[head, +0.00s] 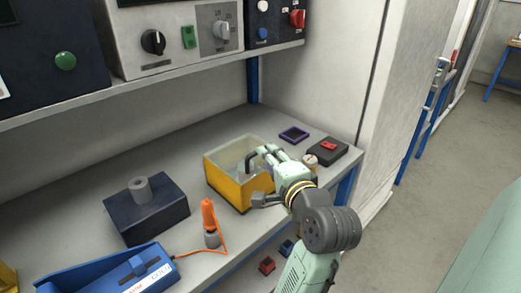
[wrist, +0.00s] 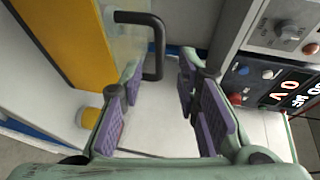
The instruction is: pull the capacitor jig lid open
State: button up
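The capacitor jig is a yellow box (head: 226,183) on the bench, with a clear lid (wrist: 125,30) and a black bar handle (head: 250,160). In the wrist view the yellow side (wrist: 65,40) is at the left and the handle (wrist: 158,42) is at upper middle. My gripper (head: 264,153) is at the right side of the box, close to the handle. In the wrist view my gripper's (wrist: 160,80) purple-padded fingers are apart. The handle's lower end shows at the gap between the fingertips, nearer the left one; I cannot tell whether they touch.
A dark block with a grey cylinder (head: 140,189), an orange-handled tool (head: 208,216) and a blue tray (head: 115,275) are left of the jig. A purple frame (head: 294,134) and a black box with a red top (head: 328,149) are behind. Instruments (head: 175,38) stand on the shelf above.

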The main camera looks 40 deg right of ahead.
jog(key=p+x, duration=0.1)
jog(key=x, duration=0.5)
jog(key=shift+w+d, duration=0.1)
jog(key=shift+w, duration=0.05)
grip_shut()
dwell(0.7)
